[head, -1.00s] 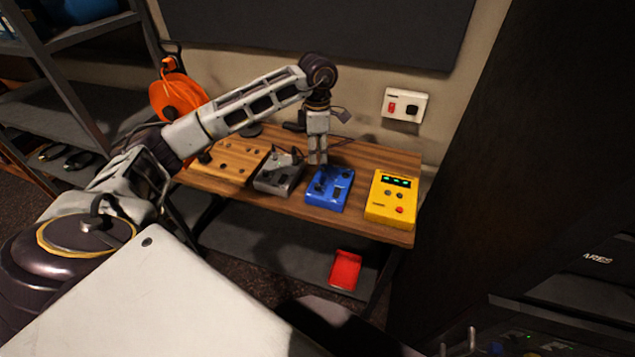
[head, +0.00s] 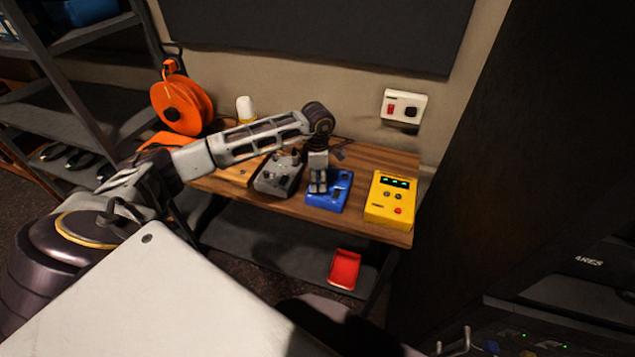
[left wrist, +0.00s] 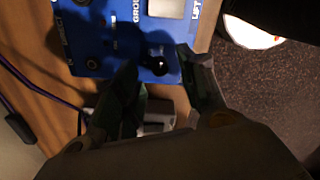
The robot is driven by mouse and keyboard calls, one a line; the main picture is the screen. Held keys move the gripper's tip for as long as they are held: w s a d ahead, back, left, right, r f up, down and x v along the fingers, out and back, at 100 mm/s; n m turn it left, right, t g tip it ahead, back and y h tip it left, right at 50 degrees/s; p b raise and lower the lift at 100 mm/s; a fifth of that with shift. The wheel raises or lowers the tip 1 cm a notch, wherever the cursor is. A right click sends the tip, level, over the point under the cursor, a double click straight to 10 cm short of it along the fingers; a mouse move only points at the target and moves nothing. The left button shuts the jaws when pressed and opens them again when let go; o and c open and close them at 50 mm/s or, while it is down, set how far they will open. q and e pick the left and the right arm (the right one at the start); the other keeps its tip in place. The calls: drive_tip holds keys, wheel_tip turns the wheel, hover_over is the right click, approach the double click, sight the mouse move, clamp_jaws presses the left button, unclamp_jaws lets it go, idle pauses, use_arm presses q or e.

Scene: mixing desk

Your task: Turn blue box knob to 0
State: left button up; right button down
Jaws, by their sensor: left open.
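The blue box (head: 340,192) sits on the wooden desk between a grey box and a yellow box. In the left wrist view the blue box (left wrist: 106,22) shows at the top, with printed labels and a dark round knob (left wrist: 157,61) near its lower edge. My left gripper (head: 318,190) points down over the left part of the blue box. In the left wrist view its two fingers (left wrist: 166,78) are apart, one on each side of the knob. I cannot tell if they touch it. The knob's setting is too blurred to read. My right gripper is not in view.
The grey box (head: 279,175) stands close left of the blue box, and the yellow box (head: 390,200) stands to its right. An orange cable reel (head: 182,104) is at the back left. A red tray (head: 344,269) lies on the lower shelf.

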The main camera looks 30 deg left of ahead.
use_arm(q)
drive_tip(key=shift+f, duration=1.05)
clamp_jaws()
